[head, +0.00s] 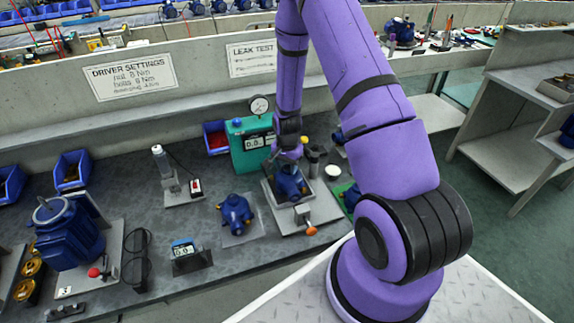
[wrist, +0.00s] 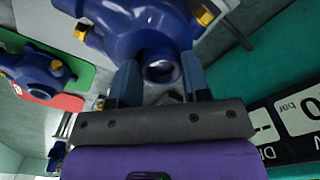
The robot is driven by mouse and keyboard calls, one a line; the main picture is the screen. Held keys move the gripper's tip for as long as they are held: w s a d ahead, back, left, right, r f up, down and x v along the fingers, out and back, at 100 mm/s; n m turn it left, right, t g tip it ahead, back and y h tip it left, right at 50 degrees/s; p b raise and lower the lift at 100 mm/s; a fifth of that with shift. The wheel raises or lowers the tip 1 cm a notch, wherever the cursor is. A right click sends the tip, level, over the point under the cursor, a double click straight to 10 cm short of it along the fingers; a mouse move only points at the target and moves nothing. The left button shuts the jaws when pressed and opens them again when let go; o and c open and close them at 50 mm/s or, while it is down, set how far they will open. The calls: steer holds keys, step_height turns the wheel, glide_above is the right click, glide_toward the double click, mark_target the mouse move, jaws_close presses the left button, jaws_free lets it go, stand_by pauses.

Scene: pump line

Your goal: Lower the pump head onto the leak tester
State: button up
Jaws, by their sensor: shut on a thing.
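My gripper (head: 290,160) is shut on a blue pump head (head: 290,184). In the wrist view the two fingers of my gripper (wrist: 160,76) sit on either side of a round port of the pump head (wrist: 140,28), which has brass fittings. The pump head is over the light base plate of the leak tester (head: 318,214). I cannot tell whether it touches the plate. The tester's teal box (head: 238,150) with a dial gauge and display stands just behind. The box also shows at right in the wrist view (wrist: 262,62). The pump head's underside is hidden.
A second pump head (head: 235,213) lies on a grey mat to the left. Another (wrist: 38,72) lies on a green and red mat; it is partly hidden by my arm in the head view. An orange knob (head: 311,231) sits at the plate's front.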

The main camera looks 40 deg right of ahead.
steer(key=shift+f, duration=0.3)
steer(key=o, duration=1.6)
steer(key=shift+o, duration=0.2)
steer(key=shift+r, duration=0.1)
steer(key=shift+r, duration=4.4)
